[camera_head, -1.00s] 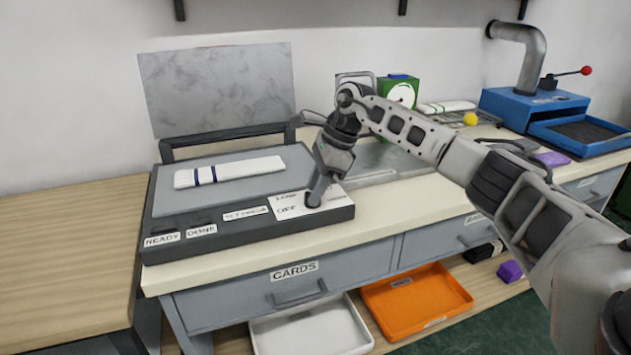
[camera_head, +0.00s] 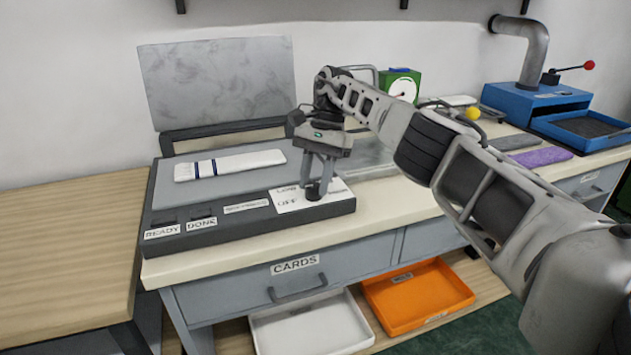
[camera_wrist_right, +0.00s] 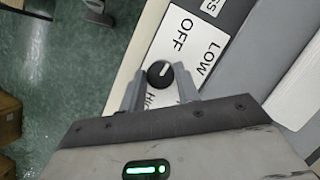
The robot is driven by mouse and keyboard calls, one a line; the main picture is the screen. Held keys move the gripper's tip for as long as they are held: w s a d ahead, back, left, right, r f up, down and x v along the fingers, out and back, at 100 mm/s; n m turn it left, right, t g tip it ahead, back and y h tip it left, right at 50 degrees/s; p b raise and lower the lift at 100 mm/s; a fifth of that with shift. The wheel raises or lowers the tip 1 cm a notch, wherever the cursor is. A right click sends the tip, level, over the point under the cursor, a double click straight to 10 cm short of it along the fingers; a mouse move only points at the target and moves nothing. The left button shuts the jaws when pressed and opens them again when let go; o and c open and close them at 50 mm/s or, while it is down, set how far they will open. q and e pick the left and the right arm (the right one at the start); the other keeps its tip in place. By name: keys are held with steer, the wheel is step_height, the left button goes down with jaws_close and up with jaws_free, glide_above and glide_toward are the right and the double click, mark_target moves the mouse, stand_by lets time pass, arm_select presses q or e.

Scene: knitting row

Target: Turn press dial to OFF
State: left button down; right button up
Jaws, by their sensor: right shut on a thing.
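The press (camera_head: 165,211) is a dark grey base with its lid (camera_head: 220,85) raised behind it. Its black dial (camera_wrist_right: 159,74) sits on a white label plate (camera_head: 338,190) marked OFF, LOW and HIGH. In the right wrist view the dial's white mark points up and right, roughly between OFF and LOW. My right gripper (camera_head: 317,190) reaches down over the plate, its fingers either side of the dial and shut on it; they hide part of the dial in the head view. The right gripper (camera_wrist_right: 162,88) also shows in the wrist view. My left gripper is out of view.
A white striped knit piece (camera_head: 230,164) lies on the press bed. READY and DONE labels mark the front left. A green dial box (camera_head: 400,86) and blue machine (camera_head: 535,100) stand to the right. White (camera_head: 312,325) and orange (camera_head: 418,297) trays sit below the drawers.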

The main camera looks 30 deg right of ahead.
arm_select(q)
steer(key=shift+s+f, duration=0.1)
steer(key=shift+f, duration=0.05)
arm_select(e)
steer(key=shift+n, duration=0.4)
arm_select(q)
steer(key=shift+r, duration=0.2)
arm_select(e)
steer(key=shift+n, duration=0.3)
steer(key=o, duration=1)
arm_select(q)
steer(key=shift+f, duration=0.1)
